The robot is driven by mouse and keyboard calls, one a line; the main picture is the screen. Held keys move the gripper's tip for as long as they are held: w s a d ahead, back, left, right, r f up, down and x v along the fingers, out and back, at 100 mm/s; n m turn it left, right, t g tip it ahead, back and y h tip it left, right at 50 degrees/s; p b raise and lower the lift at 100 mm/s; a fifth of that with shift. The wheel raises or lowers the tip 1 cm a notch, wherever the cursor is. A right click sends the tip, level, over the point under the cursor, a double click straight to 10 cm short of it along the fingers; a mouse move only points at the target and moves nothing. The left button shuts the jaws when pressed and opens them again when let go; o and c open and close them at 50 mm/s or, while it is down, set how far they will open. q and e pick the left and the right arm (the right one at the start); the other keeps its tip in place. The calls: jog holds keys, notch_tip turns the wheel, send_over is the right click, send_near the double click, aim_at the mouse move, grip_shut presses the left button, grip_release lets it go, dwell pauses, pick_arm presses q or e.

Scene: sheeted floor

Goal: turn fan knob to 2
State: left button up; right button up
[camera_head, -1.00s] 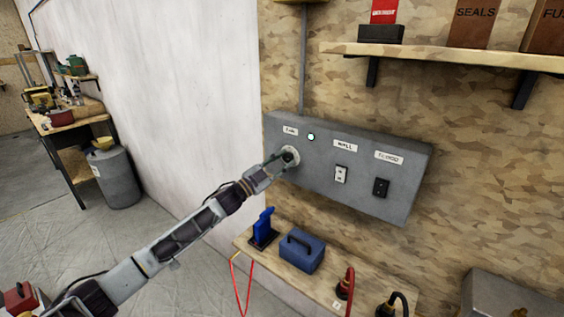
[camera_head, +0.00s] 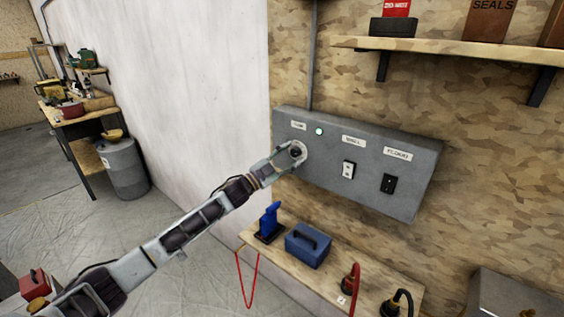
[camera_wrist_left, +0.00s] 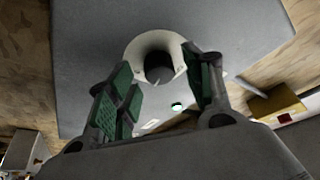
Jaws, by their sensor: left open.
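The grey control panel (camera_head: 420,165) is mounted on the patterned wall. The fan knob (camera_wrist_left: 158,66) is dark and sits in a pale round dial (camera_wrist_left: 140,48) below a small label, at the panel's left end. In the head view my left gripper (camera_head: 290,156) is at the dial (camera_head: 302,150) and partly covers it. The left wrist view shows its green-padded fingers (camera_wrist_left: 162,80) open, one on each side of the knob. I cannot tell whether they touch it. The dial's markings and the knob's setting cannot be read. My right gripper is not in view.
A lit green lamp (camera_head: 319,131) is beside the dial. A white WALL switch (camera_head: 348,170) and a black FLOOR switch (camera_head: 389,183) are further right. Another shelf (camera_head: 450,50) is above.

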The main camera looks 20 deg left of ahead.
pick_arm(q)
jog(key=v, duration=1.2)
dwell(0.8)
jog(key=shift+a, duration=0.1)
dwell(0.4)
jog(key=shift+w, duration=0.1)
